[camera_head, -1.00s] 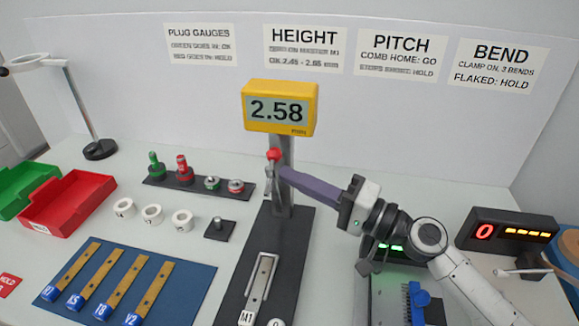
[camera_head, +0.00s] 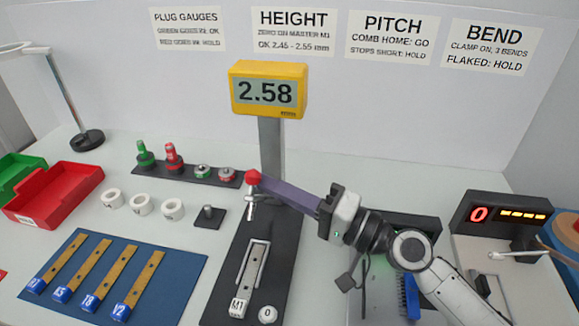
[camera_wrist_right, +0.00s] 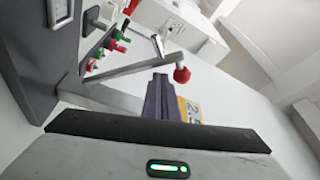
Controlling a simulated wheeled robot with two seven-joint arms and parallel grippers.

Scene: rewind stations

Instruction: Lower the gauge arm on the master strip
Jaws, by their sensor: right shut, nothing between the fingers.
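The height gauge has a yellow display (camera_head: 268,92) reading 2.58 on a grey post. Its arm ends in a red knob (camera_head: 252,177) with a metal probe below it. The master strip (camera_head: 251,272), marked M1, lies in a holder on the dark base; the probe tip appears above its far end, but I cannot tell whether they touch. My right gripper (camera_head: 262,186) is shut and empty, its purple fingertips at the red knob in the head view. In the right wrist view, the fingers (camera_wrist_right: 157,95) point close beside the red knob (camera_wrist_right: 182,74); contact is unclear. My left gripper is out of view.
A round 0 button (camera_head: 268,314) sits beside the M1 end. Several strips lie on a blue mat (camera_head: 185,290) at left, with white rings (camera_head: 141,205) and a plug gauge rack (camera_head: 188,172) behind. A blue comb (camera_head: 410,297) is at right, partly under my arm.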

